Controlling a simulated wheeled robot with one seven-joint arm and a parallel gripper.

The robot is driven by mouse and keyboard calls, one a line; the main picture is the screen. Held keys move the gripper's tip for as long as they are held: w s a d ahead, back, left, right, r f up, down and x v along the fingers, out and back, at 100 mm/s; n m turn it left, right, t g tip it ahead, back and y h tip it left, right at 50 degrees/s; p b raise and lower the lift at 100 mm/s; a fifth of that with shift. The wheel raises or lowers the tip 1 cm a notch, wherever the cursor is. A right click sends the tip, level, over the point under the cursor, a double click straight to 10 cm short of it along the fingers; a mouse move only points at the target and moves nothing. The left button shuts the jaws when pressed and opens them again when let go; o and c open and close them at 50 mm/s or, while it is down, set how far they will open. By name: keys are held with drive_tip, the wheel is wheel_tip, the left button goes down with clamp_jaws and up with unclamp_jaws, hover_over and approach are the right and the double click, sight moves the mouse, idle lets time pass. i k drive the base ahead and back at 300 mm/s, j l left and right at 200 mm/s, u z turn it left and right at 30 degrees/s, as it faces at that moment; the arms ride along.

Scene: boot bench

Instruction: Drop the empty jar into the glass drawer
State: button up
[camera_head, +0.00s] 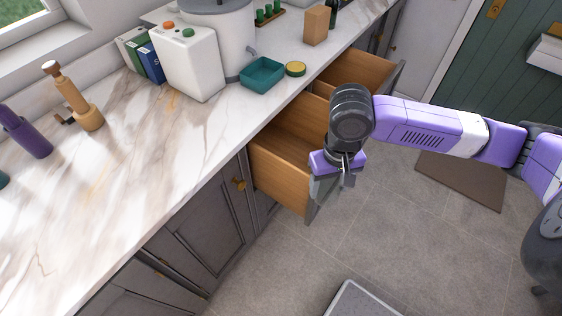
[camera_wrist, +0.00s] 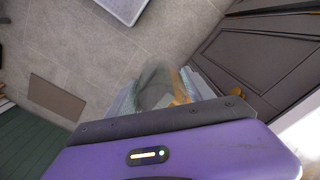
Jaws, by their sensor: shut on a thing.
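My gripper (camera_head: 346,178) is over the outer end of the nearer open drawer (camera_head: 283,178), beside its front panel. In the wrist view my gripper (camera_wrist: 158,98) is shut on a greyish, see-through rounded thing (camera_wrist: 155,82), which I take for the empty jar. Its shape is blurred, and in the head view it is mostly hidden by my wrist. The nearer drawer has wooden sides, and its visible inside looks bare. A farther drawer (camera_head: 357,70) also stands open. I see no label telling which is the glass drawer.
On the marble counter (camera_head: 130,155) stand a teal tray (camera_head: 263,72), a gold-lidded tin (camera_head: 295,69), a white canister (camera_head: 188,62) and a wooden block (camera_head: 316,25). A brown mat (camera_head: 462,180) lies on the floor. The floor in front of the cabinets is mostly clear.

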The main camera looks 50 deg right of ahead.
sight(296, 163)
drive_tip(key=i+l, duration=0.35)
drive_tip(key=l, duration=0.15)
drive_tip(key=i+l, duration=0.35)
drive_tip(key=l, duration=0.2)
